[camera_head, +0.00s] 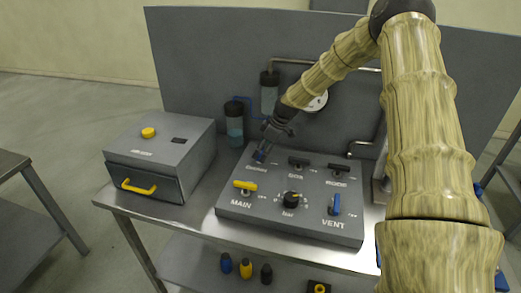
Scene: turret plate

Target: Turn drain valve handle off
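The drain valve handle (259,157) looks blue and is at the back left of the grey valve panel (221,208). A small label in front of it seems to read DRAIN. My gripper (265,147) is dark and points down at this handle from above and behind. Its fingertips are at or very close to the handle and partly cover it. Contact, the handle's exact angle and the finger opening are too small to make out.
A grey box (188,147) stands left. Clear cylinders (234,127) and a gauge (316,102) stand behind.

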